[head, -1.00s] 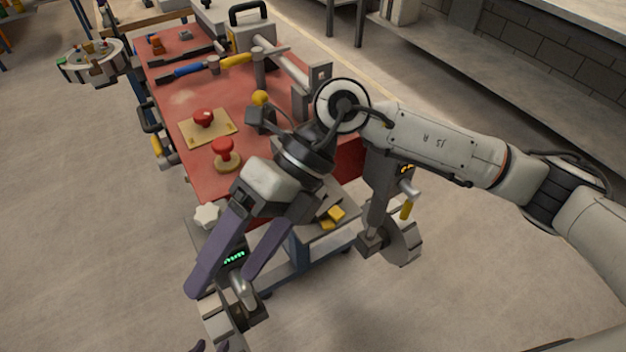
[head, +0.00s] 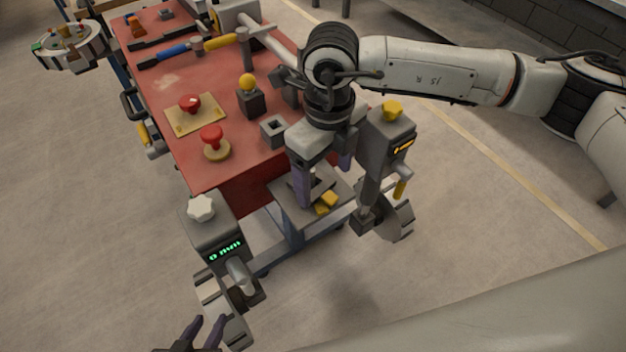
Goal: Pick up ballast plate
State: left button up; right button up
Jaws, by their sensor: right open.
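My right gripper (head: 323,186) points down over the small grey shelf (head: 284,189) at the front of the red table. Its purple fingers are apart, one on the left and one further back on the right. A dark grey piece between and below the fingers may be the ballast plate, but the hand partly hides it and I cannot tell for sure. I see no thing held in this gripper. My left gripper (head: 203,332) shows only as dark purple fingers at the bottom left edge, below a grey clamp unit; its opening is unclear.
Yellow blocks (head: 327,203) lie on the shelf beside the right fingers. Grey units with a green display (head: 226,249) and an orange display (head: 402,147) stand on either side. Red knobs (head: 211,138) and a yellow-topped post (head: 248,92) stand on the red table (head: 190,77).

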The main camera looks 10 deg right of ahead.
jog(key=shift+f, duration=1.55)
jog(key=shift+w+r, duration=0.1)
jog(key=c, duration=1.2)
jog(key=shift+o, duration=0.2)
notch_tip(320, 180, up, 10)
jog(key=f, duration=0.1)
notch_tip(320, 180, up, 8)
jog(key=f+p, duration=0.1)
jog(key=p, duration=0.1)
send_over(324, 191)
jog(key=shift+r, duration=0.25)
